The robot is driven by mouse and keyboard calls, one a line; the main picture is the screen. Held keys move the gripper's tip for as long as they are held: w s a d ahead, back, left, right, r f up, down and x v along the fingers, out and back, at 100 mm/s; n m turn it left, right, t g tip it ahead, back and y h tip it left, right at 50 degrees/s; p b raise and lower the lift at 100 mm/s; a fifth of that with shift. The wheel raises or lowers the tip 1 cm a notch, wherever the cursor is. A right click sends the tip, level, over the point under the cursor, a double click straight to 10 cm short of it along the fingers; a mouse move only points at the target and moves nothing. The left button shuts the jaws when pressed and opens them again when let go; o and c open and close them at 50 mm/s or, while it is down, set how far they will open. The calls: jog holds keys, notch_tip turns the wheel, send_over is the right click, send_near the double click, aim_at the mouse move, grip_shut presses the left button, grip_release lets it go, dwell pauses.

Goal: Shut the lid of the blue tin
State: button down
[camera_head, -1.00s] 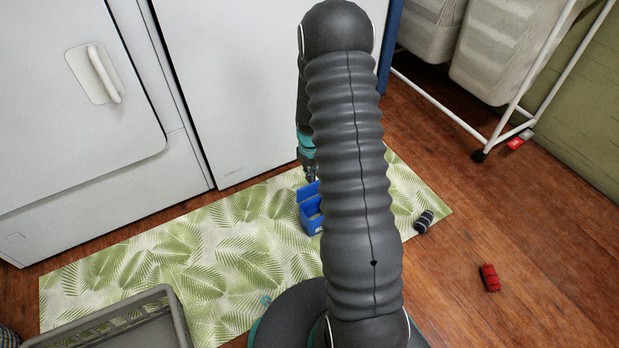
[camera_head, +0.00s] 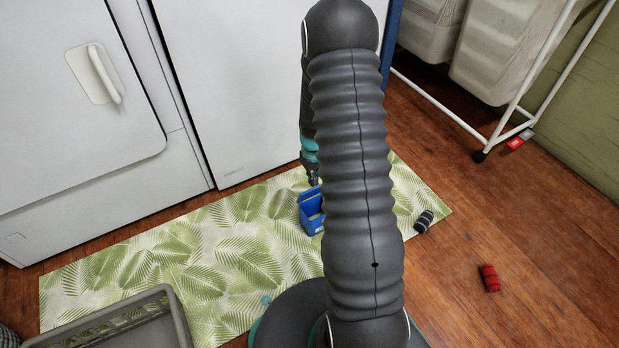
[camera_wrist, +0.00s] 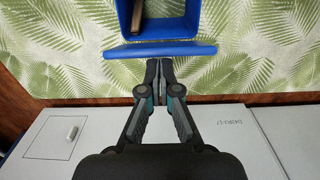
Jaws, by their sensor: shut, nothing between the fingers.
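The blue tin (camera_head: 312,223) stands on the leaf-patterned mat, partly hidden behind my arm in the head view. Its lid (camera_head: 309,194) is open, raised along the tin's far side. In the wrist view the tin (camera_wrist: 195,18) is at the top, its opening showing a brownish thing inside. The lid (camera_wrist: 190,50) shows there as a narrow bar across the tin's near side. My gripper (camera_wrist: 159,65) is shut and empty, its fingertips at the lid's outer face; I cannot tell if they touch. In the head view my gripper (camera_head: 313,181) is just behind the lid.
White appliances (camera_head: 240,90) stand close behind the mat (camera_head: 215,245). A grey basket (camera_head: 120,325) is at the lower left. A dark striped roll (camera_head: 424,221) lies on the mat's right end, and a red one (camera_head: 489,278) on the wooden floor. A wheeled hamper (camera_head: 480,120) stands at upper right.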

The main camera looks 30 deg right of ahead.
jog(key=shift+s+f+b, duration=0.2)
jog(key=shift+s+f, duration=0.05)
jog(key=shift+s, duration=0.4)
jog(key=shift+s+f+b, duration=0.2)
jog(key=shift+s+f, duration=0.05)
jog(key=shift+s, duration=0.35)
dwell(0.5)
jog(key=shift+s+f+b, duration=0.5)
jog(key=shift+s+f, duration=0.5)
jog(key=shift+s, duration=0.05)
dwell(0.7)
jog(key=shift+s+d+f, duration=0.1)
jog(key=shift+s+f, duration=0.2)
jog(key=shift+f, duration=0.25)
jog(key=shift+s+f, duration=0.3)
jog(key=shift+f, duration=0.25)
dwell(0.4)
jog(key=shift+f, duration=0.6)
dwell(0.7)
jog(key=shift+r, duration=0.1)
dwell(0.3)
notch_tip(320, 180, up, 8)
jog(key=p, duration=0.5)
dwell(0.9)
